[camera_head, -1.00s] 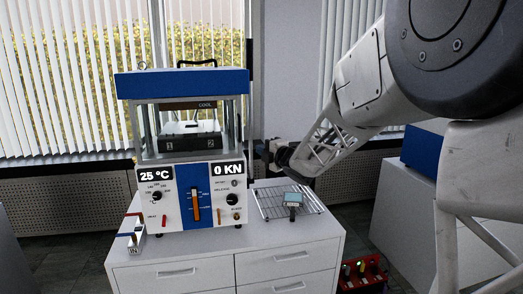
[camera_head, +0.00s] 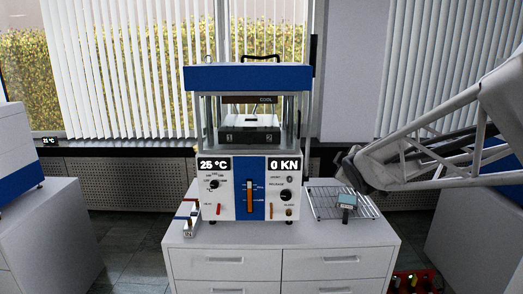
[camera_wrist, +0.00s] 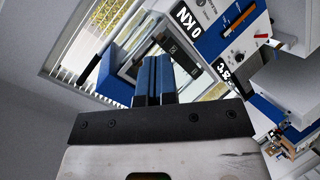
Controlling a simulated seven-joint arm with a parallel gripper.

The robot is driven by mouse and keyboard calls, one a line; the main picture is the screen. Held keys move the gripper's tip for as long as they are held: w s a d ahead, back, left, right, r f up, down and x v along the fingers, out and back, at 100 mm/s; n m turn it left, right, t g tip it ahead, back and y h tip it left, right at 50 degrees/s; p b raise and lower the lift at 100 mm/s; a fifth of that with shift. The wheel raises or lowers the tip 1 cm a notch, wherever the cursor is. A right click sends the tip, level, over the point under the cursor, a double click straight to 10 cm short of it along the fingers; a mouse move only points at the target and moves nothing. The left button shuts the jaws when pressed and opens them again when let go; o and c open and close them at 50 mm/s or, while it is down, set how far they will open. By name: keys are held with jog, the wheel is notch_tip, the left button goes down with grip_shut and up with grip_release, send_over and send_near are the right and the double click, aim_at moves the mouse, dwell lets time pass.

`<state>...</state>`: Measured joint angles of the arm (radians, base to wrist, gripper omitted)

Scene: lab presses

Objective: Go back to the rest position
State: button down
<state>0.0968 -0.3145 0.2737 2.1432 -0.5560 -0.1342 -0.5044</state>
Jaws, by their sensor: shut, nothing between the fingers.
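My gripper (camera_wrist: 154,62) shows in the wrist view with its two dark blue fingers together, shut and empty. In the head view my arm comes in from the right, and its dark end (camera_head: 350,162) is right of the press, by the wire rack; finger detail is too small to tell there. The blue and white press (camera_head: 248,78) stands on a white cabinet and reads 25 °C and 0 KN. A dark block (camera_head: 249,135) sits between its plates. The press also shows tilted in the wrist view (camera_wrist: 222,30), beyond the fingers.
A wire rack (camera_head: 325,204) with a small handled tool (camera_head: 347,200) lies on the cabinet (camera_head: 205,239). A small holder (camera_head: 188,218) stands at its left front. Another bench (camera_head: 45,225) is at left. A red crate (camera_head: 415,283) is on the floor at right.

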jog(key=s+a+f+m+g, duration=0.1)
jog(key=s+f+m+g, duration=0.2)
jog(key=s, duration=0.9)
jog(key=s+a+f+m+g, duration=0.2)
jog(key=s+f+m+g, duration=0.1)
jog(key=s, duration=0.9)
jog(key=s+a+f+m+g, duration=0.1)
jog(key=s+f+m+g, duration=0.3)
jog(key=s, duration=0.7)
jog(key=shift+s+a+m+g, duration=0.3)
jog(key=shift+s+a+m, duration=0.1)
jog(key=shift+m, duration=0.5)
